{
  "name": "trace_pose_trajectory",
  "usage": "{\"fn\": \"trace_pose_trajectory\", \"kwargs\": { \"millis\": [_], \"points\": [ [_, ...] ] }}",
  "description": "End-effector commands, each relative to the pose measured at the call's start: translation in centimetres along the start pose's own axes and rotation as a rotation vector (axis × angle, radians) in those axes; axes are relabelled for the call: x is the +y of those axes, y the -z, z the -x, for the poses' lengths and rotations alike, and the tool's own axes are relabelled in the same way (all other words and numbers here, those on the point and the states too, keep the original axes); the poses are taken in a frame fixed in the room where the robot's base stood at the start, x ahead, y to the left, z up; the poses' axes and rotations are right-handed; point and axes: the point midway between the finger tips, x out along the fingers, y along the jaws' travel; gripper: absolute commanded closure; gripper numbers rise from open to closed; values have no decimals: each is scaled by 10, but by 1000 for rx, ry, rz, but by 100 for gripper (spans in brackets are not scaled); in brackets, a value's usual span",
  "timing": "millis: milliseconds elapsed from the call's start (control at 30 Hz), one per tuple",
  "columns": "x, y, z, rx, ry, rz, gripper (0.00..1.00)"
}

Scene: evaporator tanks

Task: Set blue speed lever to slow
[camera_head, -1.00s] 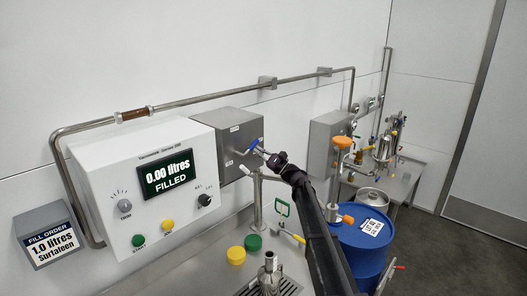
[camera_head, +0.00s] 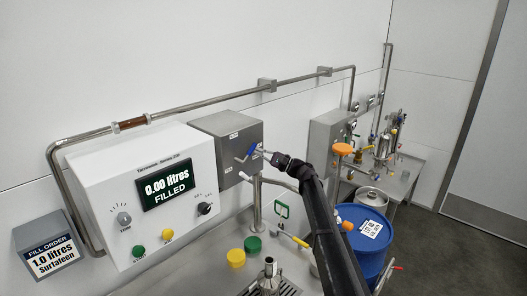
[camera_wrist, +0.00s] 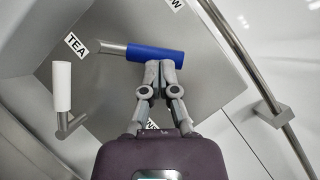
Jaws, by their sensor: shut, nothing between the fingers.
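The blue speed lever (camera_head: 249,152) is on the front of a grey metal box (camera_head: 226,127) on the wall. In the wrist view its blue grip (camera_wrist: 155,54) points right from a metal stem. My gripper (camera_head: 264,152) is at the lever from the right in the head view. In the wrist view its fingertips (camera_wrist: 160,66) are together and empty, right against the lower edge of the blue grip near its free end; contact looks likely. A white label reading "TEA" (camera_wrist: 76,44) is left of the stem. Another label ending in "W" (camera_wrist: 176,3) is cut off at the top.
A white control panel (camera_head: 135,205) with a display is left of the box. A steel pipe (camera_wrist: 270,108) runs along the wall. A blue drum (camera_head: 365,240) stands to the right, near my arm.

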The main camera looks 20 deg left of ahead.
Motion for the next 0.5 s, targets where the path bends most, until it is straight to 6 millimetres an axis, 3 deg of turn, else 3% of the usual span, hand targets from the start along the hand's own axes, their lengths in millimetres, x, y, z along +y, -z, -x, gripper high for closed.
{"fn": "trace_pose_trajectory", "kwargs": {
  "millis": [500],
  "points": [
    [2,-17,-25,-18,-124,163,100]
  ]
}}
